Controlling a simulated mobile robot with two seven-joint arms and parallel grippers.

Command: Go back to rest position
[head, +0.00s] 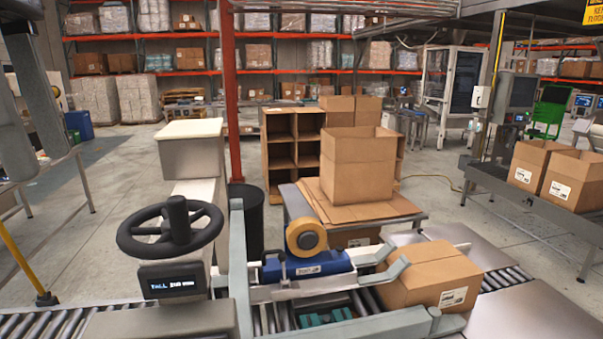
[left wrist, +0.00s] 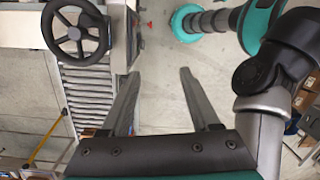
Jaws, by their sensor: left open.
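My left gripper (head: 38,158) hangs at the far left edge of the head view, with its grey fingers pointing down. In the left wrist view, the left gripper (left wrist: 158,78) shows its two fingers spread apart with only floor seen between them. It is open and holds nothing. My right gripper is in neither view.
A taping machine has a black handwheel (head: 171,226) and blue tape head (head: 306,264); the handwheel also shows in the left wrist view (left wrist: 75,28). A closed carton (head: 428,278) sits beside it. An open carton (head: 357,165) stands behind.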

